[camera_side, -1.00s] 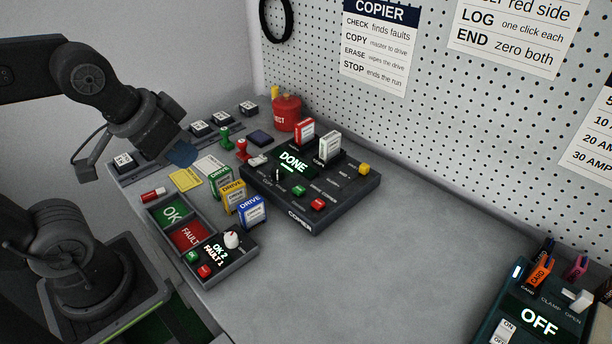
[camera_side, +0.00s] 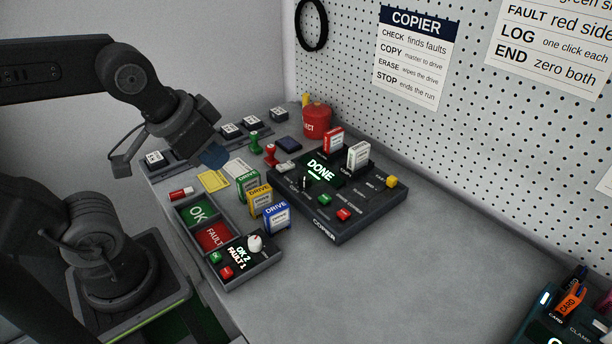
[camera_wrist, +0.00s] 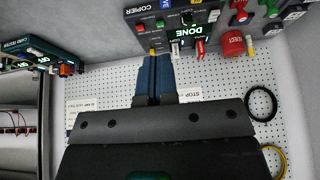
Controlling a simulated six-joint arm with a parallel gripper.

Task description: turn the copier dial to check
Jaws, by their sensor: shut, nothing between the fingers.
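The copier (camera_side: 368,217) is a dark box on the bench, its screen (camera_side: 321,169) reading DONE. Its dial (camera_side: 304,182) is a small dark knob with a pale mark, just below the screen; the setting is too small to read. A red drive (camera_side: 334,140) and a white drive (camera_side: 358,155) stand upright in the copier's back slots. My gripper (camera_side: 214,156) has blue fingers, shut and empty, held above the bench to the left of the copier, apart from it. In the wrist view the shut fingers (camera_wrist: 155,75) show below the upside-down copier (camera_wrist: 144,30).
Green (camera_side: 248,185), yellow (camera_side: 260,198) and blue (camera_side: 276,216) drives stand left of the copier. Stamps (camera_side: 270,155) and a red bin (camera_side: 316,122) are behind. OK and FAULT trays (camera_side: 231,240) lie at the front left.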

